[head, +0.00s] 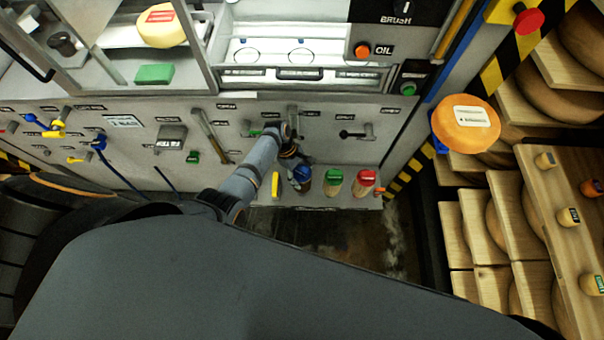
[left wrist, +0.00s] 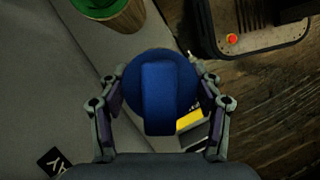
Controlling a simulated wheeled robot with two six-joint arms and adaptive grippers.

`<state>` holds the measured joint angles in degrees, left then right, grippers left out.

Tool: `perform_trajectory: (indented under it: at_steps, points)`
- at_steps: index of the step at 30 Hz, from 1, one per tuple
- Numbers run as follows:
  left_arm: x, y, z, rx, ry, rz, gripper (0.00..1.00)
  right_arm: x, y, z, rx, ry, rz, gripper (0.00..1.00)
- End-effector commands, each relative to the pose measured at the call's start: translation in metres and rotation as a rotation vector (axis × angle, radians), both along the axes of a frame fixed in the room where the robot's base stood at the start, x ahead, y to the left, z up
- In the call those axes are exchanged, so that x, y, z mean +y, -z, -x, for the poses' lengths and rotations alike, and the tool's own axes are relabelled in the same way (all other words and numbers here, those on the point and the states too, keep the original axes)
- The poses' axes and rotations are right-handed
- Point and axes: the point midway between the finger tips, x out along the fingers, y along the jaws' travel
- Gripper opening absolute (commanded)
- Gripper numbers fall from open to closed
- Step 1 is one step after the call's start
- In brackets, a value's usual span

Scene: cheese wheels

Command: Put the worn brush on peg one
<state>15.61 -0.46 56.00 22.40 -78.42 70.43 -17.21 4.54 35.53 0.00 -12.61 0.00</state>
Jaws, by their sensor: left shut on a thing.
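My left gripper (head: 297,166) reaches down in front of the grey panel and is shut on a blue-topped thing (head: 301,181) with a brown lower part. In the left wrist view the fingers grip both sides of its round blue top (left wrist: 160,90), which has a raised bar. Beside it on the ledge stand a green-topped piece (head: 333,183) and a red-topped piece (head: 364,183). I cannot tell which of them is the worn brush. Peg-like fittings, one at the right (head: 357,134), stick out of the panel under labels too small to read. My right gripper is out of view.
A yellow block (head: 276,185) stands on the ledge (head: 320,201), left of the blue top. An orange cheese wheel (head: 466,124) is at the right, near wooden shelves with more wheels. Levers and cables crowd the panel's left side. Floor shows below the ledge.

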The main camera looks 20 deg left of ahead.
Motion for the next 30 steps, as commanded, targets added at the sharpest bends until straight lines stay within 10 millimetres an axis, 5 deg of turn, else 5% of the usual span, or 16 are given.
perform_trajectory:
  at_steps: [29,30]
  points:
    - [0.0,0.025,-0.001,-0.001,0.001,0.0,0.16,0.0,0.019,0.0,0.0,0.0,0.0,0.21]
    - [0.0,0.024,-0.001,-0.002,0.0,0.001,0.68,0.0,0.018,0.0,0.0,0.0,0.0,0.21]
